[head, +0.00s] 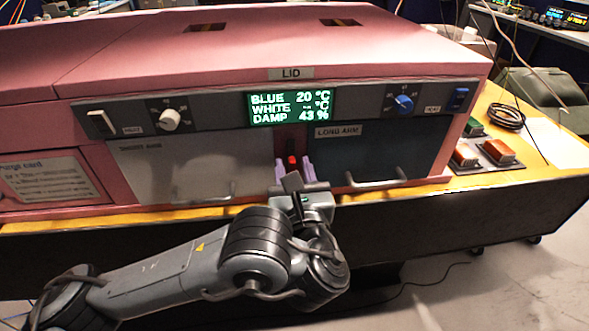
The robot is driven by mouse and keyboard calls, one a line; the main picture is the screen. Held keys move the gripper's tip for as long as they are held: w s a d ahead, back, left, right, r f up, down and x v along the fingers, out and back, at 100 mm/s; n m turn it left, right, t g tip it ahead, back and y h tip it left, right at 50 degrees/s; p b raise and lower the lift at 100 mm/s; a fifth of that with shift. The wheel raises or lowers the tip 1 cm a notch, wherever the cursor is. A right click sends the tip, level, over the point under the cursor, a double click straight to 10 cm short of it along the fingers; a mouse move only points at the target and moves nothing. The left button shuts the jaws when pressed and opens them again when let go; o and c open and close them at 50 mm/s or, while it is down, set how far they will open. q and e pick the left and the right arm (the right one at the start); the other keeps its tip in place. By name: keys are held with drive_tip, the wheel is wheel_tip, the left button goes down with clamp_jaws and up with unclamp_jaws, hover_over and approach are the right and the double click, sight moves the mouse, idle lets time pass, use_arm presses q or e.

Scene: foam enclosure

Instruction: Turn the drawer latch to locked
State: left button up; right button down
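A small red part (292,161), which looks like the drawer latch, sits on the narrow strip between the two drawers, below the display. A dark upright piece shows just above it. My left gripper (294,170) comes up from below in front of this strip. Its two lilac fingers stand apart, one on each side of the red part, with gaps visible. I cannot tell whether they touch it. The gripper body hides the area below the red part. The left drawer (180,165) is pale grey and the right drawer (395,152), labelled LONG ARM, is dark; both look closed. My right gripper is not in view.
Above the drawers is a panel with a green-lit display (290,107), a white knob (169,119), a blue knob (403,104) and switches. Drawer handles (377,181) stick out near the yellow bench edge. Orange blocks (498,151) and coiled cable (506,117) lie at right.

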use_arm(q)
clamp_jaws()
drive_tip(key=shift+a+f+n+b, duration=0.2)
drive_tip(key=shift+f+n+b, duration=0.05)
drive_tip(key=shift+n+b, duration=0.85)
drive_tip(key=n+b, duration=0.6)
drive_tip(key=n, duration=0.1)
drive_tip(key=shift+a+f, duration=0.3)
drive_tip(key=shift+a, duration=0.05)
drive_tip(key=n+b, duration=0.2)
drive_tip(key=n, duration=0.1)
drive_tip(key=n+b, duration=0.5)
drive_tip(key=shift+a+f+n+b, duration=0.15)
drive_tip(key=shift+f+n+b, duration=0.15)
drive_tip(key=shift+n+b, duration=0.1)
